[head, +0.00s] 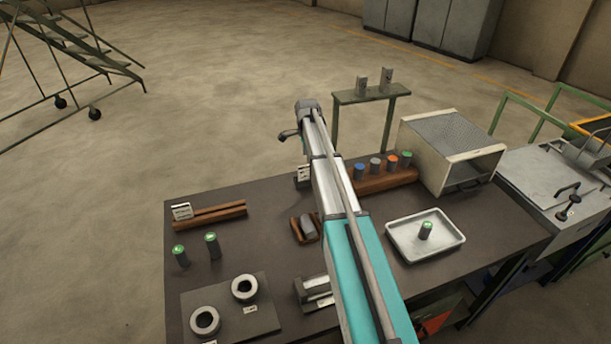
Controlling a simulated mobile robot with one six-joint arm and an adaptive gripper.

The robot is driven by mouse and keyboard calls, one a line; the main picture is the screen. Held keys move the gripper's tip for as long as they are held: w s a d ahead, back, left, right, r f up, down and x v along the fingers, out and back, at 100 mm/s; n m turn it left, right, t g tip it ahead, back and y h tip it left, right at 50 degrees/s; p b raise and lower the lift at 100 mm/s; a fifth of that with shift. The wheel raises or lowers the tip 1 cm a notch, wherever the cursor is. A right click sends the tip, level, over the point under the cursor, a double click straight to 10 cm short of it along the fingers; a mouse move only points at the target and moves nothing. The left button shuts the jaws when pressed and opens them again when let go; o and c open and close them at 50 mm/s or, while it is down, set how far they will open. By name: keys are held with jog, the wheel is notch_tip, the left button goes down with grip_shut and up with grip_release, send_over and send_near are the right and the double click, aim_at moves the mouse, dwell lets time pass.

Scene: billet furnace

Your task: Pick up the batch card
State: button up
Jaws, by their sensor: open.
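A small white card with dark markings (182,211) stands at the left end of a wooden slotted block (220,212) on the dark table; it may be the batch card, but its print is too small to read. Another small white marked piece (304,174) shows at the table's far edge, partly hidden by my arm. My gripper (286,135) shows small and dark at the far end of my arm, above and beyond the table's far edge. It is open and apart from both cards. Its fingertips are hard to make out.
Two green-topped cylinders (211,246) and two pale rings (205,321) on a dark plate are at left. Right of my arm are several colour-topped cylinders (375,165) in a wooden rack, a white tray (462,238) holding a cylinder, and a mesh-topped box (450,150).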

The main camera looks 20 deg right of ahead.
aim_at(306, 166)
jog(key=shift+f, duration=0.15)
jog(key=f+b, duration=0.2)
jog(key=b, duration=0.1)
jog(key=shift+s+a+f, duration=0.2)
jog(key=shift+a+f, duration=0.15)
jog(key=shift+f, duration=0.05)
jog(key=shift+f+b, duration=1.05)
jog(key=shift+b, duration=0.05)
grip_shut()
